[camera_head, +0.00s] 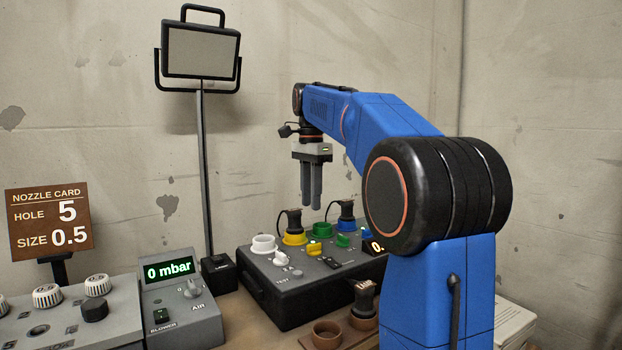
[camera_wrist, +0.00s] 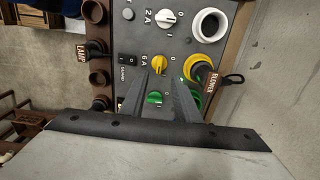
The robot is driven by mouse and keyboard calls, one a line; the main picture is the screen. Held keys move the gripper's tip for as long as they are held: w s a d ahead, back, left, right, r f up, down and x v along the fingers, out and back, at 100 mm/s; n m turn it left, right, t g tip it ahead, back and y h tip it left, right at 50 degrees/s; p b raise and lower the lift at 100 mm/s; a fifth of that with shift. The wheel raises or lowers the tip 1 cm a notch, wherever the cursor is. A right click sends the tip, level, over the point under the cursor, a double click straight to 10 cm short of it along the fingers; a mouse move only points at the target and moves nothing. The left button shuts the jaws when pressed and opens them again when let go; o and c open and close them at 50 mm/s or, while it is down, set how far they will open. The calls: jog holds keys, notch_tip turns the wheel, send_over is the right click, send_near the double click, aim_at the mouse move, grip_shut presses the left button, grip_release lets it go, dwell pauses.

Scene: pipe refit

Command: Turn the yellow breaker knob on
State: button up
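The yellow breaker knob (camera_head: 315,248) is on the sloped top of the dark breaker box (camera_head: 290,296). In the wrist view the yellow knob (camera_wrist: 159,64) lies just beyond the fingertips, with a "6A" mark on its left; I cannot clearly tell which way its grip points. My gripper (camera_head: 312,204) hangs pointing down above the box, apart from the knob. In the wrist view my gripper (camera_wrist: 160,76) has its two fingers apart with nothing held between them. A green knob (camera_wrist: 155,98) shows between the fingers.
A yellow socket (camera_head: 294,240) holds a black plug labelled BLOWER (camera_wrist: 210,80) beside the yellow knob. A white knob (camera_wrist: 167,18) and white socket (camera_wrist: 209,25) are close by. A green socket (camera_head: 321,230) and blue socket (camera_head: 347,222) stand behind. The air panel reads 0 mbar (camera_head: 168,270).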

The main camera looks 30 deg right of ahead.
jog(key=shift+r, duration=2.7)
